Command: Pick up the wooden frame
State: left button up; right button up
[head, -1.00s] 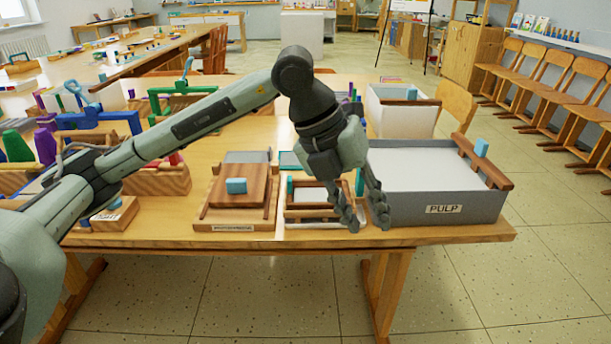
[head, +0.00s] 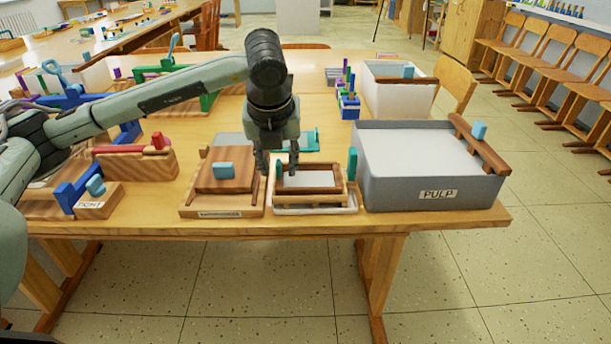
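The wooden frame (head: 318,190) lies around a pale sheet on the table, stacked over a white tray (head: 318,210), between the wooden press and the grey pulp vat. Teal pegs stand at its left and right sides. I cannot tell whether the fingertips touch the frame. My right gripper is not in view.
A wooden press (head: 230,178) with a blue block stands just left. The grey vat labelled PULP (head: 430,195) stands right, a wooden bar on its rim. A white bin (head: 398,97) and a rack of coloured pegs (head: 348,105) are behind. Some tabletop behind the frame is clear.

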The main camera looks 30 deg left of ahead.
pick_arm(q)
jog(key=shift+c, duration=0.6)
grip_shut()
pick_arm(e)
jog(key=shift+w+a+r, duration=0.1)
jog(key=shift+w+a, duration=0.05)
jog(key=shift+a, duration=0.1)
pick_arm(q)
jog(key=shift+w, duration=0.1)
